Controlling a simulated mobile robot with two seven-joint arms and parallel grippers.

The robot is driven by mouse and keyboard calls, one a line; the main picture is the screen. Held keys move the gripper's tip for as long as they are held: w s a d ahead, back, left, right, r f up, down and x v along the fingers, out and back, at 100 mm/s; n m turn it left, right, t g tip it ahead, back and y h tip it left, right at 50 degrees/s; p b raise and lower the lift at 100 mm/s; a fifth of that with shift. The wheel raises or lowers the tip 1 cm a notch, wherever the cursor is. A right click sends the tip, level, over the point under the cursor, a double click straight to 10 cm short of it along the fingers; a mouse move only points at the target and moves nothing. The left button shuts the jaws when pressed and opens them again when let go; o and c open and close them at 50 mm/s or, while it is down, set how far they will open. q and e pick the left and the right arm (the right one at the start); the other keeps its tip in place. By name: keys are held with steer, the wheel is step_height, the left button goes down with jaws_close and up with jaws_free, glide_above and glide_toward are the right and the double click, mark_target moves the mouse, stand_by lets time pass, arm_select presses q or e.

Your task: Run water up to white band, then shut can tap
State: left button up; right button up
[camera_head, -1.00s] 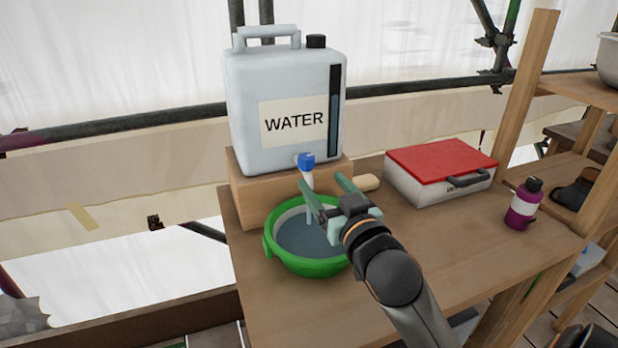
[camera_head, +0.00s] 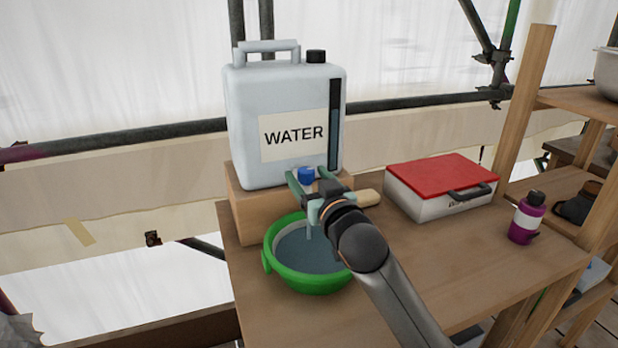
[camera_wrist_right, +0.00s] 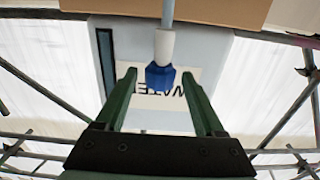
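The white water can (camera_head: 285,95) stands on a wooden block and bears a "WATER" label. Its tap has a blue knob (camera_head: 306,175); the knob and white spout also show in the right wrist view (camera_wrist_right: 160,77). A thin stream runs down into the green bowl (camera_head: 305,281). Grey-blue water (camera_head: 308,252) covers the bowl's bottom, with a strip of pale inner wall (camera_head: 278,235) above it at the left. My right gripper (camera_head: 313,176) is open, its green fingers on either side of the knob, with gaps visible in the wrist view. My left gripper is out of view.
A white case with a red lid (camera_head: 442,168) and a purple bottle (camera_head: 526,218) stand to the right on the wooden table (camera_head: 450,255). Wooden shelves rise at the right; a metal rail passes behind the can.

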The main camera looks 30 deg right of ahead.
jaws_close()
stand_by(0.3)
